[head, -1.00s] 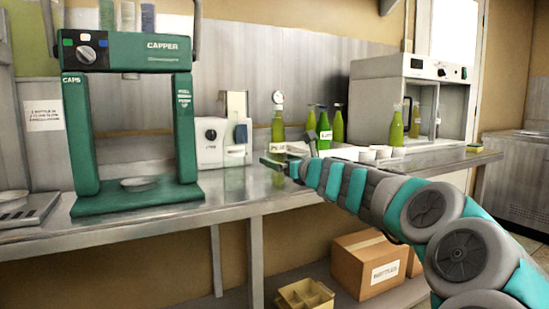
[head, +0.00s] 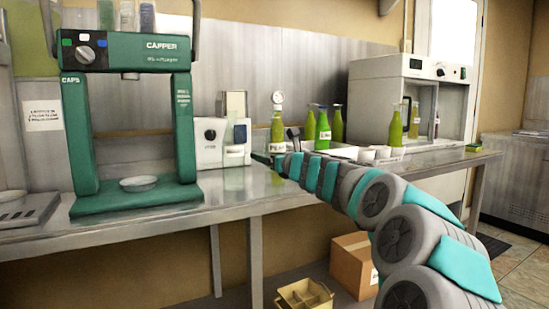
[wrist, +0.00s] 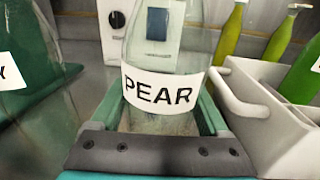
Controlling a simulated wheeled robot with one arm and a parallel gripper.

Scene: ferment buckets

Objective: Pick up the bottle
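A clear bottle with a white PEAR label (wrist: 158,92) stands upright in the middle of the wrist view. In the head view a PEAR label (head: 277,148) shows just beyond the tip of my arm. My gripper (wrist: 163,112) has its green fingers apart, one on each side of the bottle's lower part. I cannot tell whether either finger touches the glass. The bottle's base is partly hidden by the palm bar. In the head view my gripper (head: 265,157) is small at the bench's front half, and its fingers are hard to make out.
A green-tinted object with a label ending in Y (wrist: 30,90) is close on the left. A white carrier (wrist: 265,110) is close on the right, with green bottles (wrist: 285,38) behind. A white device (head: 222,145) stands behind, and the green capper (head: 130,110) is left.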

